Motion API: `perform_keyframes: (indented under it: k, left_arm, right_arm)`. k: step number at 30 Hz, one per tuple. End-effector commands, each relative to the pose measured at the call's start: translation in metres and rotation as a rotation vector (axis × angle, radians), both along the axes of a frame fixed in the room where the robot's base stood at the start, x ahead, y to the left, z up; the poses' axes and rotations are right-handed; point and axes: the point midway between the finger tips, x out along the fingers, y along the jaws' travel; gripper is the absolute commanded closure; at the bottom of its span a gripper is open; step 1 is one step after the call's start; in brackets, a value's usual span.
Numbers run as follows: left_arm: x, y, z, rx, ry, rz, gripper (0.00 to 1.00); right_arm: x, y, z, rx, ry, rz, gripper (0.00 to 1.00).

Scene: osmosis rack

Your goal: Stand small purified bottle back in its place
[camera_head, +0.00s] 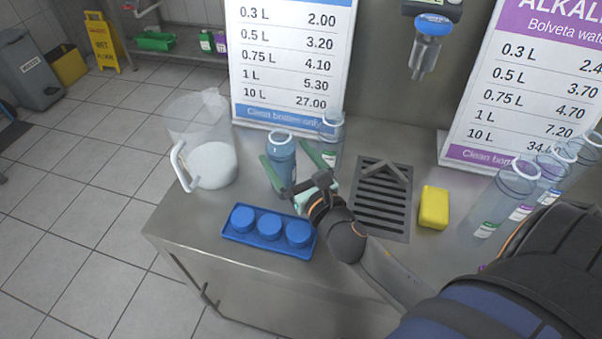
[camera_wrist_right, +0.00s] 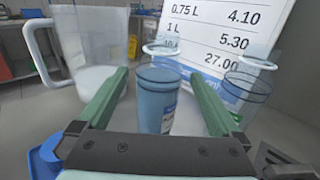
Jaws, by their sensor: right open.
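A small blue-tinted bottle (camera_head: 281,158) stands upright on the steel counter, in front of the blue-edged price board. My right gripper (camera_head: 291,164) is open, with its green fingers on either side of this bottle. In the right wrist view the bottle (camera_wrist_right: 158,98) stands between the two spread fingers (camera_wrist_right: 155,92); I cannot tell whether either finger touches it. A clear bottle (camera_head: 331,133) stands just behind and to the right, near the board, and shows in the right wrist view (camera_wrist_right: 246,84). My left gripper is not in view.
A clear pitcher (camera_head: 212,128) with white contents stands left of the gripper. A blue tray (camera_head: 268,243) with blue caps lies at the front edge. A drain grate (camera_head: 382,205), a yellow sponge (camera_head: 433,207) and several clear bottles (camera_head: 497,200) are to the right. A tap (camera_head: 427,52) hangs above.

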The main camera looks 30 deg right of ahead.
Motion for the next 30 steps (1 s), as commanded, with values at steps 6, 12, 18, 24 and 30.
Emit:
perform_keyframes:
  k: [6,12,18,24,30]
  left_arm:
    - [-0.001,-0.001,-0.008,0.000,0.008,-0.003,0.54]
    - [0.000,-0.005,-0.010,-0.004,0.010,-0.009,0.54]
    - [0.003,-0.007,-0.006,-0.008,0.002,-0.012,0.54]
    - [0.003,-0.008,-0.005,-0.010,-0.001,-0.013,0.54]
    - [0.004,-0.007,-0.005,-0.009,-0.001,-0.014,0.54]
  right_arm:
    - [-0.038,0.002,-0.002,0.002,0.002,0.000,0.00]
    - [-0.056,0.003,-0.001,0.002,0.000,0.000,0.00]
    - [-0.060,0.004,0.001,0.001,-0.002,0.000,0.00]
    - [-0.060,0.004,0.001,0.001,-0.002,0.000,0.00]
    - [-0.060,0.004,0.001,0.001,-0.002,0.000,0.00]
